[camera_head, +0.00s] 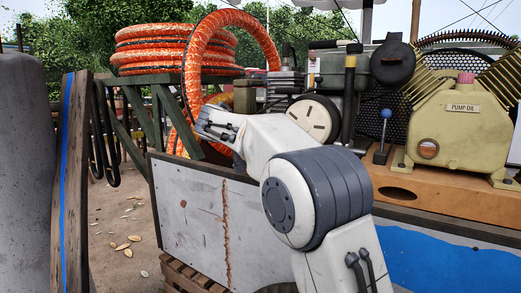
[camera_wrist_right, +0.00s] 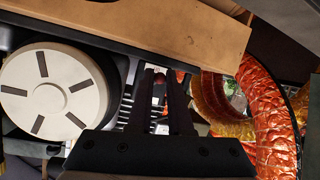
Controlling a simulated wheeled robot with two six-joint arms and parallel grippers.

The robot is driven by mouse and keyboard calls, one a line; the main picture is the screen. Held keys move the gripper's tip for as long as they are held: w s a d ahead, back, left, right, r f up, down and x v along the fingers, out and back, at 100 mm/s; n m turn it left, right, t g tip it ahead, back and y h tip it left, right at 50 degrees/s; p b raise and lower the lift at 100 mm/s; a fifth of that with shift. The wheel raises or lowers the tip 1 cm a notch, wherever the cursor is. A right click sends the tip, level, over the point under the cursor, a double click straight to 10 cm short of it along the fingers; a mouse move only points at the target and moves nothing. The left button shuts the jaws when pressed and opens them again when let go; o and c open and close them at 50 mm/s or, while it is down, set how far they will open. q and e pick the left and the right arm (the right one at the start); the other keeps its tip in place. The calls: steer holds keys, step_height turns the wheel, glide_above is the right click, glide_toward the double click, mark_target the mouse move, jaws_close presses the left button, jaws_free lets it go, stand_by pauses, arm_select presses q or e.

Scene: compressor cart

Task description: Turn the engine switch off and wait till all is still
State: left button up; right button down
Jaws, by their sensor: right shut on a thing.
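The engine (camera_head: 335,75) stands on the cart behind my right arm, with its round pale slotted cover (camera_head: 313,118) partly showing. The same cover (camera_wrist_right: 52,90) fills the left of the right wrist view. My right gripper (camera_wrist_right: 161,80) reaches in beside the cover with its two dark fingers close together. A small reddish piece, seemingly the engine switch (camera_wrist_right: 160,77), shows between the fingertips and is mostly hidden. I cannot tell its position. In the head view my right arm hides the fingers and the switch. My left gripper is not in view.
The yellow pump (camera_head: 460,130) and a blue-knobbed lever (camera_head: 386,116) stand on the cart's brown deck at right. An orange hose coil (camera_head: 170,50) lies behind. In the wrist view the hose (camera_wrist_right: 268,115) hangs close right of my fingers. Open ground shows at left.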

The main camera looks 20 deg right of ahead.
steer(key=shift+w, duration=0.1)
stand_by(0.3)
steer(key=c, duration=0.8)
jaws_free()
steer(key=shift+c, duration=0.2)
steer(key=shift+a, duration=0.1)
steer(key=p+v, duration=0.2)
steer(key=v, duration=0.8)
steer(key=shift+a, duration=0.1)
